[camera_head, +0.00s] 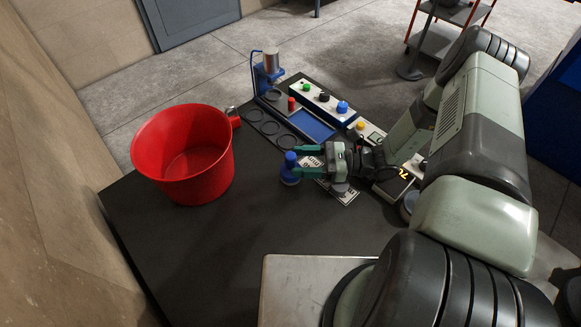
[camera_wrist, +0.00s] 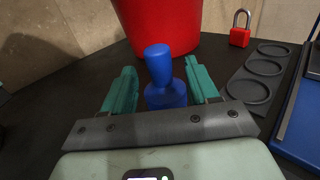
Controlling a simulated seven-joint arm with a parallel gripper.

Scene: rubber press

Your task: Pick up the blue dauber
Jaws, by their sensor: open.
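The blue dauber (camera_head: 290,168) stands upright on the dark table, with a narrow rounded handle above a wider base. My gripper (camera_head: 297,165) is low over the table, its green fingers reaching left toward the dauber. In the wrist view the dauber (camera_wrist: 163,80) stands between the two open fingers of my gripper (camera_wrist: 160,85), with a gap visible on each side of its handle. Its lowest part is hidden behind the gripper's front edge in the wrist view.
A large red bucket (camera_head: 184,155) stands left of the dauber. A red padlock (camera_wrist: 240,30), a dark plate with round recesses (camera_wrist: 262,68) and a blue press (camera_head: 268,75) lie beyond. A button box (camera_head: 322,98) stands at the back. The table's front left is clear.

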